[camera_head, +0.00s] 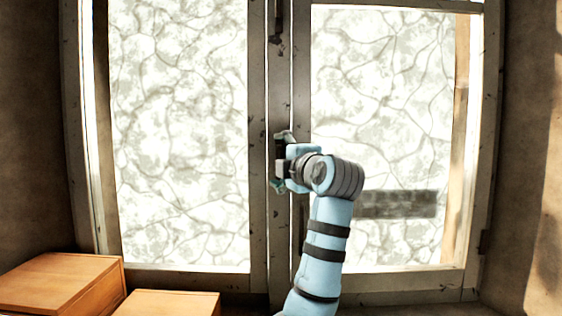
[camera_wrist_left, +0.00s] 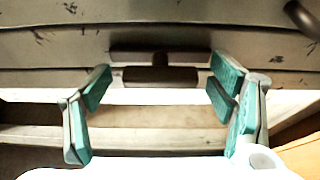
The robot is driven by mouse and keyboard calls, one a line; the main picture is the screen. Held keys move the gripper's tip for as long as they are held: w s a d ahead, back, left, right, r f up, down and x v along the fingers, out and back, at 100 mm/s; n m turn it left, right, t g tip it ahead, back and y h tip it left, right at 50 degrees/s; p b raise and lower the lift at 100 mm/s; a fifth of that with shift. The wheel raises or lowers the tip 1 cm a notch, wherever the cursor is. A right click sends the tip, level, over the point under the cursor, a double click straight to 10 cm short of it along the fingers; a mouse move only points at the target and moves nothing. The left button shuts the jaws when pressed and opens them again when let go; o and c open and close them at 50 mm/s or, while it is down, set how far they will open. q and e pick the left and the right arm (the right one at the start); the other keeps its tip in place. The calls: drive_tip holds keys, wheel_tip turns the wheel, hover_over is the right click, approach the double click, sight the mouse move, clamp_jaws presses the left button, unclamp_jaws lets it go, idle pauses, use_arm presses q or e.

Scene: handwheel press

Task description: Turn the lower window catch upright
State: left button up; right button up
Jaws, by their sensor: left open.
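My left gripper (camera_head: 281,160) is at the middle post of the window (camera_head: 270,215) in the head view. The lower catch (camera_wrist_left: 160,77) shows there as a dark bar on a short stem, in front of a second dark strip. The wrist picture is turned, and the bar lies parallel to the post's edges. The fingers are on either side of the bar's ends; I see no contact. In the head view the gripper and wrist largely cover the catch. My right gripper is not in view.
A dark upper fitting (camera_head: 276,22) sits higher on the same post. A dark rounded piece (camera_wrist_left: 302,18) shows at the wrist view's upper right corner. Wooden boxes (camera_head: 62,282) stand at the lower left. Space before the left pane (camera_head: 180,130) is clear.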

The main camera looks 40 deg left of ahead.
use_arm(q)
drive_tip(key=v, duration=1.1)
drive_tip(key=shift+s+d, duration=0.25)
drive_tip(key=shift+d, duration=0.1)
